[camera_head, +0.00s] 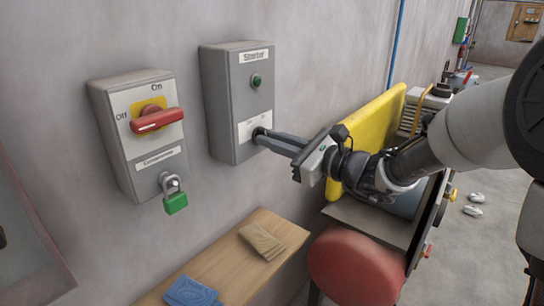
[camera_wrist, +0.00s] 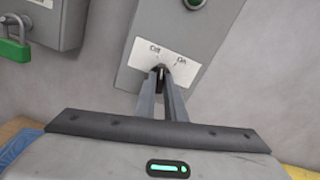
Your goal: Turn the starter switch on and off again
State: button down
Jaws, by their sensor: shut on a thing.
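The grey starter box (camera_head: 226,95) is on the wall, with a "Starter" label at its top and a green round lamp (camera_head: 256,81) below it. My gripper (camera_head: 262,137) reaches in from the right and is shut on the starter switch at the lower part of the box. In the wrist view, the fingers (camera_wrist: 162,78) close on the small dark switch knob (camera_wrist: 161,70) below a white plate (camera_wrist: 175,58) marked Off and On. The fingers hide most of the knob, and I cannot tell its exact setting.
Left of the starter is a grey isolator box (camera_head: 115,110) with a red handle (camera_head: 157,121) and a green padlock (camera_head: 175,202). A wooden shelf (camera_head: 215,275) below holds a blue cloth and tan pieces.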

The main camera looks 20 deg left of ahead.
jog(key=shift+f+n+b, duration=0.15)
jog(key=shift+n+b, duration=1.35)
jog(key=shift+b, duration=0.5)
jog(key=c, duration=1.8)
grip_release()
jog(key=shift+d, duration=0.1)
jog(key=v, duration=1.7)
jog(key=shift+d+p, duration=0.15)
jog(key=shift+p, duration=0.15)
